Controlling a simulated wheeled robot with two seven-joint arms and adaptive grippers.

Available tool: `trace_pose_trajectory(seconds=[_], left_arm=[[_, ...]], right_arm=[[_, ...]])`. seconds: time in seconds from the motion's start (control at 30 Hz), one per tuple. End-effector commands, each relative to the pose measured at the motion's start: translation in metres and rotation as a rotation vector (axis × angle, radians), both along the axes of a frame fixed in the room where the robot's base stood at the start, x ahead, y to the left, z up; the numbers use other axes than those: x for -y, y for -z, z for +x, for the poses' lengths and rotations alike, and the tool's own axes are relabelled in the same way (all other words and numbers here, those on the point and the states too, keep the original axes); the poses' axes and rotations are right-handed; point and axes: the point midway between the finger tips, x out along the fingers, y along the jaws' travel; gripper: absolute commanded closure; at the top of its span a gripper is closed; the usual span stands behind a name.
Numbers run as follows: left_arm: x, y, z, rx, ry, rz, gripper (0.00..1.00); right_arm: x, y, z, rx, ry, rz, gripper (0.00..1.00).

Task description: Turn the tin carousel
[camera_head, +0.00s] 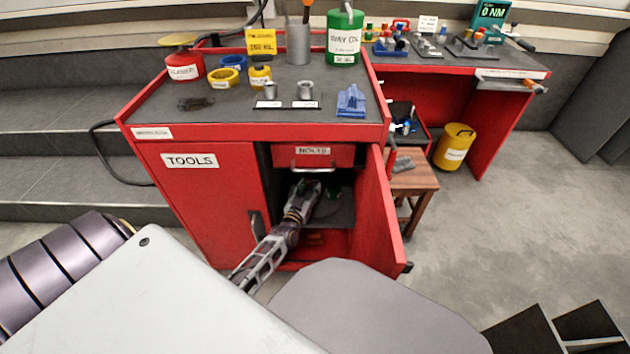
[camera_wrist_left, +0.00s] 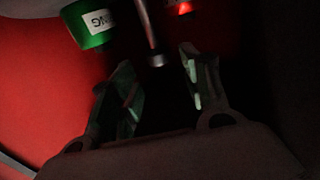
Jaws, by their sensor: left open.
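The tin carousel is mostly hidden inside the open compartment of the red cabinet (camera_head: 210,210). In the left wrist view a metal post (camera_wrist_left: 149,28) stands between a green tin (camera_wrist_left: 92,25) with a white label, at upper left, and a dim red tin (camera_wrist_left: 180,8) at the top edge. My left gripper (camera_wrist_left: 160,85) is open and empty, its two fingers pointing toward the post and tins with a gap before them. In the head view my left gripper (camera_head: 310,187) is inside the compartment, below the drawer. The right gripper is out of view.
The red door (camera_head: 378,215) stands open on the right of the compartment. A drawer (camera_head: 313,155) with a handle is just above my left arm. The TOOLS door (camera_head: 200,195) is shut. A wooden stool (camera_head: 415,177) stands right of the open door.

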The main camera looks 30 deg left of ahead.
Motion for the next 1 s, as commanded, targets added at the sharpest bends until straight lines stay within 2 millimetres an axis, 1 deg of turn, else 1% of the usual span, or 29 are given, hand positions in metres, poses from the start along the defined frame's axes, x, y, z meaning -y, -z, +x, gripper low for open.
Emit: trace_pose_trajectory(seconds=[0.1,0.5,0.7,1.0], left_arm=[[-0.003,0.001,0.012,0.001,0.000,0.000,0.53],[-0.010,0.001,0.047,0.001,0.000,0.001,0.53],[-0.012,0.000,0.057,0.000,-0.001,0.001,0.53],[-0.013,0.000,0.059,-0.001,0.000,0.001,0.53]], right_arm=[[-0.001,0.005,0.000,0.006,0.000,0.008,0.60],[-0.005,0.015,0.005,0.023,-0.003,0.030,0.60],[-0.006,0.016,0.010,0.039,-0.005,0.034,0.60],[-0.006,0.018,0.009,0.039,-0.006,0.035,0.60]])
